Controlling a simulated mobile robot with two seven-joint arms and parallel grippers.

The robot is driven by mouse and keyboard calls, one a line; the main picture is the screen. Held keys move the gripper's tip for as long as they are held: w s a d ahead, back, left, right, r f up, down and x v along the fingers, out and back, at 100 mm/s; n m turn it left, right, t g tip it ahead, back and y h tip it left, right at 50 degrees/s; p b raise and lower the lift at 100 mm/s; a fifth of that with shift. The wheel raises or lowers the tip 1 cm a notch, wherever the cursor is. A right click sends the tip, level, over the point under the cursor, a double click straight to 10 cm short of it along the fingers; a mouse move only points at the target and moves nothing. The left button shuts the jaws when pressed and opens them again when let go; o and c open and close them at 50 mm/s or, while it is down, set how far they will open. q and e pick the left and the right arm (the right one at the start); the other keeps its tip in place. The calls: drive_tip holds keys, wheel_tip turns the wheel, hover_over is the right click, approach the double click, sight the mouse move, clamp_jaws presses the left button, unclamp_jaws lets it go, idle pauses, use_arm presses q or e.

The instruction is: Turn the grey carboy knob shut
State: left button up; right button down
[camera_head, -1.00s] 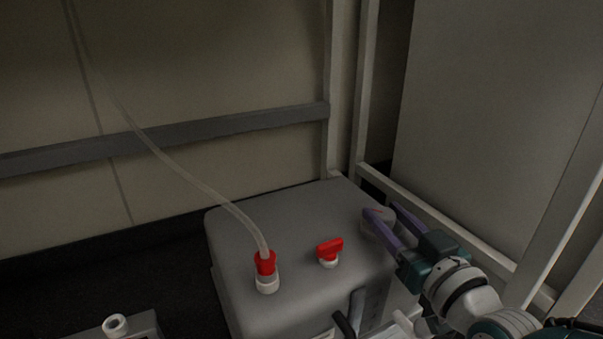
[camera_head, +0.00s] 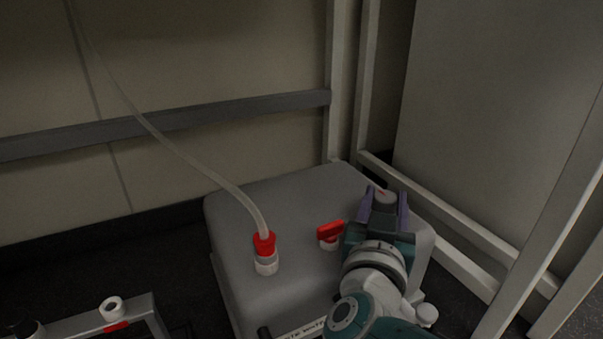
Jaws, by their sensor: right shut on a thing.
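The grey carboy (camera_head: 285,205) stands on the floor by the wall. Its grey knob (camera_head: 385,199), with a small red mark on top, sits near the right end of the carboy's top. My right gripper (camera_head: 386,194) comes in from the lower right, with one purple finger on each side of the knob, and is shut on it. The fingers and gripper body hide the knob's lower part. My left gripper is not in view.
A red tap (camera_head: 330,231) stands just left of my right gripper. A red and white fitting (camera_head: 265,253) holds a clear hose (camera_head: 185,157) rising to the upper left. Pale frame posts (camera_head: 440,215) stand close on the right.

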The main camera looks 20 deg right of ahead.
idle(0.4)
drive_tip(key=c, duration=0.8)
unclamp_jaws()
drive_tip(key=o, duration=0.4)
drive_tip(key=shift+a, duration=0.1)
